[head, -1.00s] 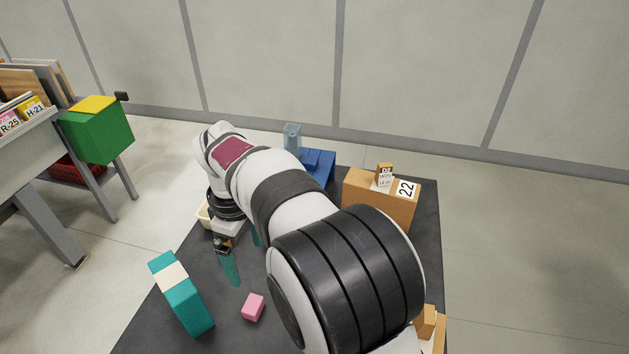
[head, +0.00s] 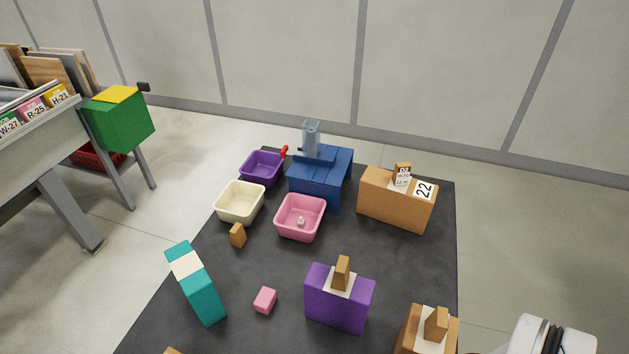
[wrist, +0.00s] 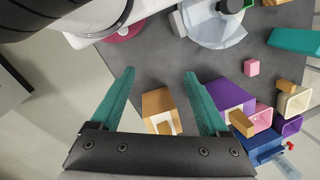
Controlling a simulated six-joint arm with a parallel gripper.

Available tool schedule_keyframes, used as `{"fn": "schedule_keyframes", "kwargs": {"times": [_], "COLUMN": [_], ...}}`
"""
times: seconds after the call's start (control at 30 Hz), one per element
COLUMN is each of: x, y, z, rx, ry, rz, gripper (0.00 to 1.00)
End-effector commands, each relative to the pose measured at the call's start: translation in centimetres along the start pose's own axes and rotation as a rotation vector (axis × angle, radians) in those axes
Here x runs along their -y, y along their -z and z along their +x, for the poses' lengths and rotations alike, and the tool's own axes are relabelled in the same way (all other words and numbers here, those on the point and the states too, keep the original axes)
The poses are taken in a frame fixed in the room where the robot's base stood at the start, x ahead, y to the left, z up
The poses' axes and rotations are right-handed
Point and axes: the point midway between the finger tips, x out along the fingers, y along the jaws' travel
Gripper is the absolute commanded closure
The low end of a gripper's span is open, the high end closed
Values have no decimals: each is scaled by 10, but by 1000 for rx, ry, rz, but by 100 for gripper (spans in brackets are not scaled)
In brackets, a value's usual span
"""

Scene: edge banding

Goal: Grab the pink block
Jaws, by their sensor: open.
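The small pink block (head: 265,300) lies on the dark table between the teal box (head: 197,287) and the purple box (head: 339,300). In the wrist view the pink block (wrist: 252,67) is at the right, well outside my fingers. My gripper (wrist: 160,85) is open with nothing between its teal fingers, which point over the table edge near a tan box (wrist: 160,108). My gripper is not visible in the head view; only part of my arm shows at the lower right.
Pink (head: 300,218), cream (head: 239,203) and purple (head: 262,168) bins stand farther back, beside a blue box (head: 322,180). A tan box marked 22 (head: 397,200) stands at right. A small wooden block (head: 238,235) lies near the cream bin. Table around the pink block is clear.

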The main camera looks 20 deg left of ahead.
Motion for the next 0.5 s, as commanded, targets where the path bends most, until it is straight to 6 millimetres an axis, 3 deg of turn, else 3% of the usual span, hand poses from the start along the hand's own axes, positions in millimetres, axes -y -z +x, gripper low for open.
{"fn": "schedule_keyframes", "kwargs": {"times": [0.07, 0.13, 0.2, 0.27, 0.37, 0.4, 0.47, 0.5], "x": [-1, -3, 0, 16, 74, 108, 162, 194], "y": [2, 8, 24, 43, 67, 67, 52, 32], "z": [2, 6, 14, 23, 48, 64, 93, 114], "rx": [14, 47, 89, 115, 123, 111, 73, 33], "ry": [-41, -159, -354, -555, -920, -1078, -1321, -1477], "rz": [-63, -246, -557, -889, -1490, -1738, -2089, -2295], "gripper": [21, 21, 21, 21, 21, 21, 21, 21]}}
